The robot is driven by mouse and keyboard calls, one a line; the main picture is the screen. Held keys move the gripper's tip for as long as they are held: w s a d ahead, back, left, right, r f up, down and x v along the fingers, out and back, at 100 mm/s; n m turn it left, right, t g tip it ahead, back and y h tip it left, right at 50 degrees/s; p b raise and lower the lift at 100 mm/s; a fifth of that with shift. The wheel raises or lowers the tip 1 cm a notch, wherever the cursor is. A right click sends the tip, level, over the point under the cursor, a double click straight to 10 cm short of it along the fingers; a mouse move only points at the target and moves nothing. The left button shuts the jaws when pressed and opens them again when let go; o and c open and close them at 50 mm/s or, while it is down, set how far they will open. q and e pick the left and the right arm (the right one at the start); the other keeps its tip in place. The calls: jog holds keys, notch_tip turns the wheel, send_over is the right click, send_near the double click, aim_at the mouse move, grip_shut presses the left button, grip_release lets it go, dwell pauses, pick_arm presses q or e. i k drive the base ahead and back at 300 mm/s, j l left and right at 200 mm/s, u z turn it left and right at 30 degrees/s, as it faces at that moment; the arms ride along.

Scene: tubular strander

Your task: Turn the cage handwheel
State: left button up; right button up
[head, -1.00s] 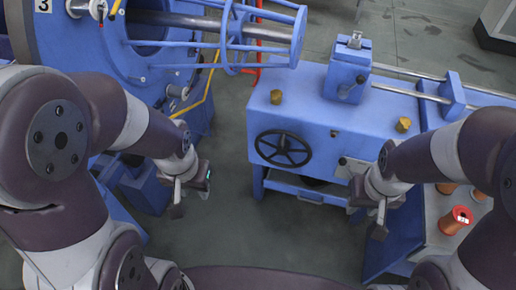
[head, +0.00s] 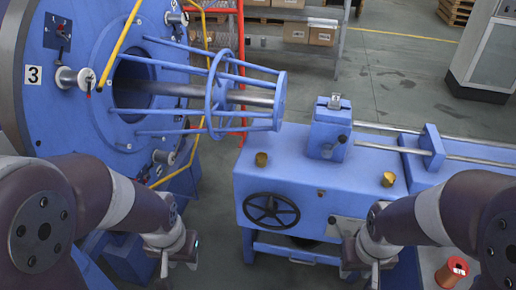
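A black spoked handwheel (head: 271,209) is mounted on the front face of a blue machine housing (head: 345,190), in the middle of the head view. It is unobstructed. The blue barred cage (head: 215,95) with a steel shaft through it sticks out from a large blue disc at the upper left. My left gripper (head: 166,272) hangs low, left of the handwheel and apart from it. My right gripper (head: 374,276) is low to the right of the handwheel, also apart from it. Both hands are small and seen from the side, so their finger openings are unclear. I see nothing held in either.
Brass-coloured knobs (head: 388,180) sit on the housing top. Bare grey floor (head: 213,235) lies between the disc and the housing. A red rail (head: 241,60) and shelves with boxes are behind.

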aim_at(270, 211)
jog(key=i+j+z, duration=0.15)
jog(key=i+z, duration=0.3)
jog(key=i+j+z, duration=0.25)
jog(key=z, duration=0.15)
